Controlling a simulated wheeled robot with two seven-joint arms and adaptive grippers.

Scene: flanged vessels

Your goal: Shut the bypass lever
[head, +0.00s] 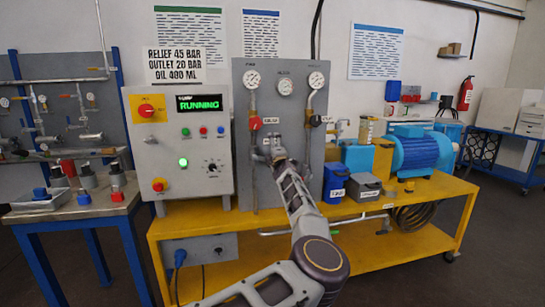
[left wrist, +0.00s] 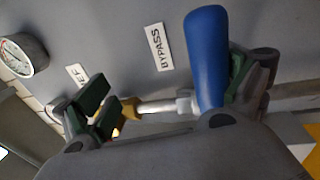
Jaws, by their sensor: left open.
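The bypass lever (left wrist: 206,60) has a blue handle and shows in the left wrist view beside the white BYPASS label (left wrist: 159,46). Its handle lies across the line of the metal pipe (left wrist: 155,107), roughly along the label's text. My left gripper (left wrist: 168,97) is open, with the lever between its green-padded fingers and much closer to the right one. I cannot tell whether that finger touches it. In the head view my left gripper (head: 268,148) is at the grey panel (head: 295,110), and hides the lever there. My right gripper is not in view.
Gauges (head: 251,79) and a red knob (head: 255,123) are on the panel above my gripper. The control box (head: 183,145) with a RUNNING display stands close on the left. A blue container (head: 336,180) and a blue motor (head: 412,150) stand on the yellow bench (head: 430,195) to the right.

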